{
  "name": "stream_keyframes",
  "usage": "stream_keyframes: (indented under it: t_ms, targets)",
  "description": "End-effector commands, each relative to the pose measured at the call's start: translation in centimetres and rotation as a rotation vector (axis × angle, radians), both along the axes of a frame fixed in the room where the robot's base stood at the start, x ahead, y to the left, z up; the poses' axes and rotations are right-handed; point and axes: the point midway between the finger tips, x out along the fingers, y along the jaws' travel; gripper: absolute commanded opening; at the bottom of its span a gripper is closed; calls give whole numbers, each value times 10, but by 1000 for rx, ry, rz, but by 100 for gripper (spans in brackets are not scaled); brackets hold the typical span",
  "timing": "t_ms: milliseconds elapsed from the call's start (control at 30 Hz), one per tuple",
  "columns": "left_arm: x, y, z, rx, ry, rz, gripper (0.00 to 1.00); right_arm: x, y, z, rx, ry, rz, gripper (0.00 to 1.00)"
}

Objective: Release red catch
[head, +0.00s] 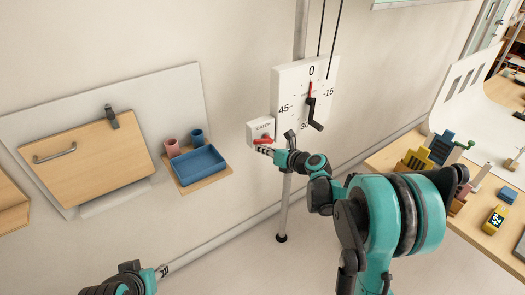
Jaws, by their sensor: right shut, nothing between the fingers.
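The red catch (263,141) is a small red lever on the front of a white box labelled "CATCH" (259,128), fixed to the wall left of a dial board. My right gripper (273,151) is shut and empty, with its tip just below the red catch. Whether it touches the catch cannot be told. My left gripper (163,271) is low at the bottom left, far from the catch, and its jaws are too small to read.
The white dial board (291,77) carries a red pointer and black crank (316,125). A wooden door (86,161) and a shelf with a blue tray (197,165) and two cups are left. A table (490,241) with blocks stands right.

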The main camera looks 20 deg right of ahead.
Motion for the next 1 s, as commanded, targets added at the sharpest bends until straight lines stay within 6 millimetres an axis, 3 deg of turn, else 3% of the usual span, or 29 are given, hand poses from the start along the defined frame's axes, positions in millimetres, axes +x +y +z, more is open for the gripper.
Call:
stream_keyframes:
  t_ms: [1000]
  targets:
    - [0,0,12,0,0,0,40,2,-1,19,5,-3,-4,0]
